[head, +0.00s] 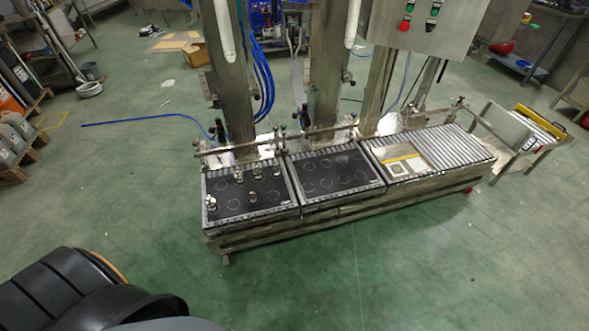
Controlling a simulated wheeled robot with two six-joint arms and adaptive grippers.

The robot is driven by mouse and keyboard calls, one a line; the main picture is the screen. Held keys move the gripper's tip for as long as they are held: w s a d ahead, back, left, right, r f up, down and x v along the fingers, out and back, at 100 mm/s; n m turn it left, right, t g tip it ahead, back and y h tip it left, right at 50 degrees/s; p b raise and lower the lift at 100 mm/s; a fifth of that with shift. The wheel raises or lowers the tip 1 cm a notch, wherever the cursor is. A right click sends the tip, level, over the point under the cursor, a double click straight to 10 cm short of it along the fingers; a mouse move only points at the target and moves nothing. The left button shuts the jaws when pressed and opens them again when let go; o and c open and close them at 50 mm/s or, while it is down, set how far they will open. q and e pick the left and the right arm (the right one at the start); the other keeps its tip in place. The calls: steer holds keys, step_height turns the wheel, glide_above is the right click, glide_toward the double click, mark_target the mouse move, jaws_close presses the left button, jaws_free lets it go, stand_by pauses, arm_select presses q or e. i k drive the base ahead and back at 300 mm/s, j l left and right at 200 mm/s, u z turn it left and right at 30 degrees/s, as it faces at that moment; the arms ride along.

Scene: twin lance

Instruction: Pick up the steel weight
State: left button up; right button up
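Several small shiny metal pieces stand on the left black panel (225,211), which is marked with rings. One metal piece (211,202) is at the panel's left edge. Another metal piece (252,197) is near the middle, and others, such as one metal piece (257,171), stand toward the back. They look like steel weights, but they are too small to tell apart surely. Neither of my grippers shows in the head view.
A second black panel (335,191) with rings looks empty. Steel columns and a control box (426,22) rise behind. The green floor in front is clear.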

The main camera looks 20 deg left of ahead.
mark_target(238, 178)
steer(key=j+z, duration=0.2)
steer(key=j, duration=0.2)
steer(key=j+z, duration=0.2)
steer(key=j, duration=0.25)
steer(key=j+z, duration=0.2)
steer(key=j, duration=0.2)
steer(key=k+j+z, duration=0.2)
steer(key=j, duration=0.2)
steer(key=j+z, duration=0.2)
steer(key=j, duration=0.2)
steer(key=k+j+z, duration=0.2)
steer(key=j, duration=0.2)
steer(key=k+j+z, duration=0.2)
steer(key=j, duration=0.15)
steer(key=k+j, duration=0.15)
steer(key=j, duration=0.2)
steer(key=k+j, duration=0.15)
steer(key=j, duration=0.2)
steer(key=k+j, duration=0.1)
steer(key=j, duration=0.3)
steer(key=k+j, duration=0.15)
steer(key=j, duration=0.2)
